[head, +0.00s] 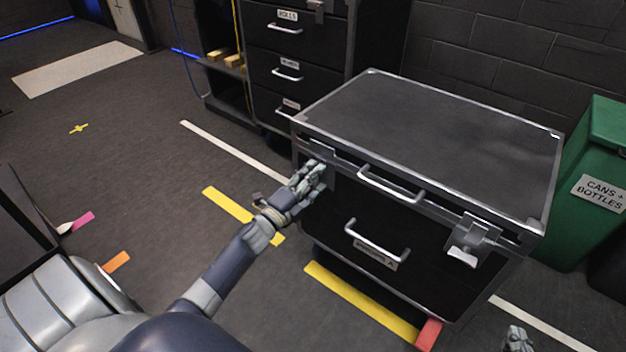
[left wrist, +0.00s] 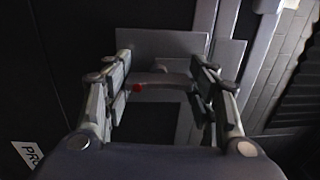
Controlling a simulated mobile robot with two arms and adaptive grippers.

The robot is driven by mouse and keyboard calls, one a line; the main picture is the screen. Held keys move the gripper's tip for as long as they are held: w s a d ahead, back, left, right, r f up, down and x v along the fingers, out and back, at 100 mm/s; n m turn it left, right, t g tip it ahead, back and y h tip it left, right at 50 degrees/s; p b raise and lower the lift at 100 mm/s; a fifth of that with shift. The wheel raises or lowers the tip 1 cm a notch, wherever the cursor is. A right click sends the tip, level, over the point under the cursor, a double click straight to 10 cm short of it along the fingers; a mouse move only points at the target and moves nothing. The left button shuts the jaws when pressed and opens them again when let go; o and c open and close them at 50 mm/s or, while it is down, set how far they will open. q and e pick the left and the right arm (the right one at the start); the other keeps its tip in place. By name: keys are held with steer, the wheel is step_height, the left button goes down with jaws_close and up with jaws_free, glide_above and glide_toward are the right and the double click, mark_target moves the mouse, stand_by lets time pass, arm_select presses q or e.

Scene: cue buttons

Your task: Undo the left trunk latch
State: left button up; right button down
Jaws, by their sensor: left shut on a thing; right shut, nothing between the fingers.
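The black trunk (head: 430,125) with metal edges stands in the middle of the head view, its lid down. The left trunk latch (head: 321,151) is at the front left corner, mostly hidden by my left gripper (head: 318,174). In the left wrist view my left gripper (left wrist: 165,82) has its fingers on both sides of the latch's metal lever, below a grey plate (left wrist: 165,45), and is shut on it. The right trunk latch (head: 472,235) is on the front right, away from both grippers. My right gripper (head: 518,340) shows only partly at the bottom edge, shut and empty.
The trunk front has an upper handle (head: 391,186) and a lower handle (head: 376,241). A green bin (head: 597,170) stands close at the right. A dark drawer cabinet (head: 300,50) is behind. Floor in front is open, with yellow tape (head: 360,303).

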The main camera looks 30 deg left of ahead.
stand_by(0.3)
arm_select(q)
steer(key=o, duration=1.1)
steer(key=shift+c, duration=0.2)
steer(key=shift+s, duration=0.1)
steer(key=s, duration=1.1)
steer(key=shift+s+a+f, duration=0.35)
steer(key=shift+a+f, duration=0.1)
